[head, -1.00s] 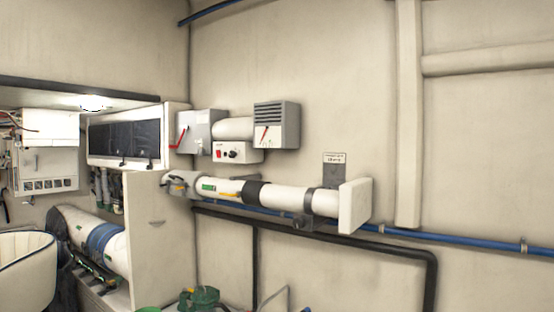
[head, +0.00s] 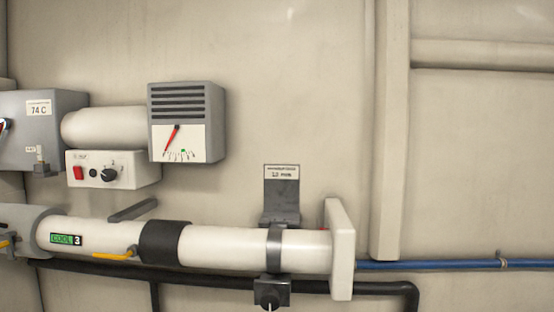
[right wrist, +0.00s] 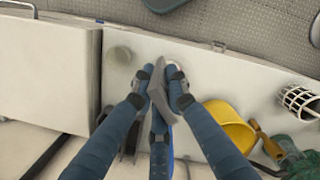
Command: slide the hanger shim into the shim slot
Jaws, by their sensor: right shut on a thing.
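My right gripper (right wrist: 160,88) shows in the right wrist view, its blue fingers closed around a small grey piece (right wrist: 158,98), which looks like the hanger shim. The fingers cover part of it. In the head view, a grey hanger bracket (head: 282,200) stands on the wall with a small printed label on its upper plate. Its strap (head: 274,248) goes around a white pipe (head: 215,246), with a dark clamp block and knob (head: 270,292) below. I cannot make out the shim slot clearly. Neither gripper shows in the head view.
A white end plate (head: 341,250) closes the pipe's right end. A grey vented gauge box (head: 186,122) and a white switch box (head: 112,168) hang above left. A blue pipe (head: 440,264) runs right. The right wrist view shows a yellow container (right wrist: 228,126) and a white basket (right wrist: 298,101).

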